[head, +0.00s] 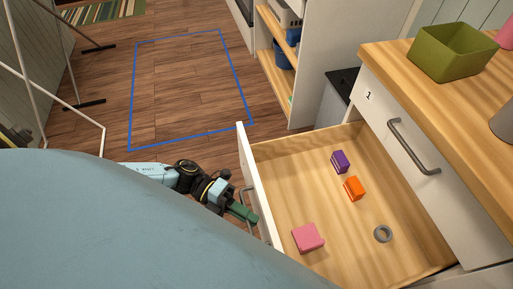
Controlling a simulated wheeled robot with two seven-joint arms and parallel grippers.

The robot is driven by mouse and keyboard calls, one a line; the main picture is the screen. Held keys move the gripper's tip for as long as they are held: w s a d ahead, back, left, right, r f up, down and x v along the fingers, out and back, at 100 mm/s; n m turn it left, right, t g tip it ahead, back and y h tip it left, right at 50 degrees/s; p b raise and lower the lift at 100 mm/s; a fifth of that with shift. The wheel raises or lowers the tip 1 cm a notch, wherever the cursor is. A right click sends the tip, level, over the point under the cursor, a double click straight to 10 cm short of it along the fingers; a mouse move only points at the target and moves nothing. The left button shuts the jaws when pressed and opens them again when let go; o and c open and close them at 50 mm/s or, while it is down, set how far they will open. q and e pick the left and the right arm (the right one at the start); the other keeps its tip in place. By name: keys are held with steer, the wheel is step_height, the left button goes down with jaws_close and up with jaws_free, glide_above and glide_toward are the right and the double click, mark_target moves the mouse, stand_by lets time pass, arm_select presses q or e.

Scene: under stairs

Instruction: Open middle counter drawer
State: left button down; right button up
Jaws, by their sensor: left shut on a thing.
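The open counter drawer (290,185) is pulled far out below a closed upper drawer (438,190) marked "1". Its white front faces left, and its grey handle (246,193) is partly hidden by my gripper. My left gripper (246,213) is shut on this handle, outside the drawer front. Inside lie a purple block (340,161), an orange block (354,188), a pink block (308,238) and a grey ring (383,234). My right gripper is not in view.
A green bin (452,53) stands on the wooden countertop (405,70). A dark-topped bin (339,98) and an open shelf unit (275,50) stand behind the drawer. A blue-outlined rectangle (134,95) marks clear wooden floor. A white frame (88,113) stands at left.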

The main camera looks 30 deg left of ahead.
arm_select(q)
steer(key=shift+s+a, duration=0.25)
steer(key=shift+a, duration=0.05)
steer(key=c, duration=1.5)
jaws_free()
steer(key=shift+a, duration=0.1)
steer(key=a+r, duration=0.2)
steer(key=a, duration=1.1)
steer(key=shift+s, duration=0.2)
